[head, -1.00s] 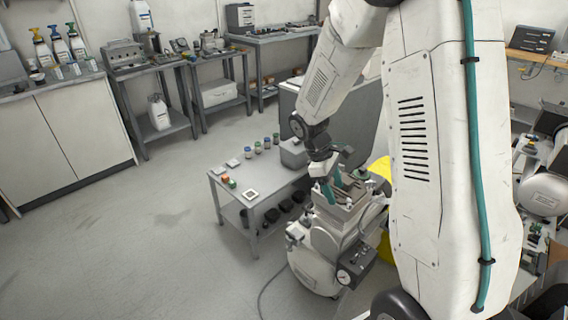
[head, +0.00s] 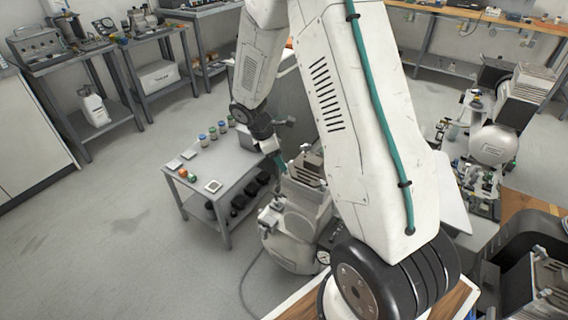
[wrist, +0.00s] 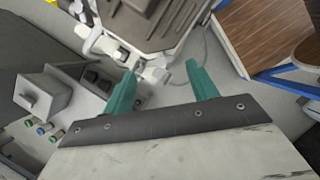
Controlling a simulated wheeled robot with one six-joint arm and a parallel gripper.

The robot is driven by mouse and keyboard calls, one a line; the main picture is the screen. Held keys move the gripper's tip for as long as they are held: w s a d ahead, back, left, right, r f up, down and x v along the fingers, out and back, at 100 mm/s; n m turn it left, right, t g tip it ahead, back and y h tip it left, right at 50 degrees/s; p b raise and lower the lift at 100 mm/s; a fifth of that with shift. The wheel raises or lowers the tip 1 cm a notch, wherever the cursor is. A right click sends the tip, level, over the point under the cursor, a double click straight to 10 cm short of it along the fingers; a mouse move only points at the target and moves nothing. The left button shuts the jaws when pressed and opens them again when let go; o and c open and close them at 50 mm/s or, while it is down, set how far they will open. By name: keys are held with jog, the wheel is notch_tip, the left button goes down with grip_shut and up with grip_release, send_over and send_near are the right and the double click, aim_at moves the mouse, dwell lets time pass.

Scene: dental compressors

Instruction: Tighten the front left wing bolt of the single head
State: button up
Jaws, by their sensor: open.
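The single-head compressor (head: 290,235) stands on the floor right of a small grey table in the head view, partly hidden by my arm. In the wrist view its grey finned head (wrist: 150,18) is at the top edge, with pale fittings (wrist: 100,42) along its near side. My gripper (wrist: 160,69) has two teal fingers spread apart with nothing held between them. A small pale fitting lies beyond and between the fingertips; I cannot tell whether it is the front left wing bolt. In the head view my gripper (head: 279,160) is beside the compressor's upper part.
The small grey table (head: 205,165) holds jars, a grey box (wrist: 42,95) and small parts. Another compressor (head: 495,140) stands at the right. A wooden-topped surface (wrist: 265,35) is at the upper right in the wrist view. Open floor (head: 110,240) lies to the left.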

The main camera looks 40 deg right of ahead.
aim_at(284, 174)
jog(key=shift+x, duration=1.85)
jog(key=c, duration=1)
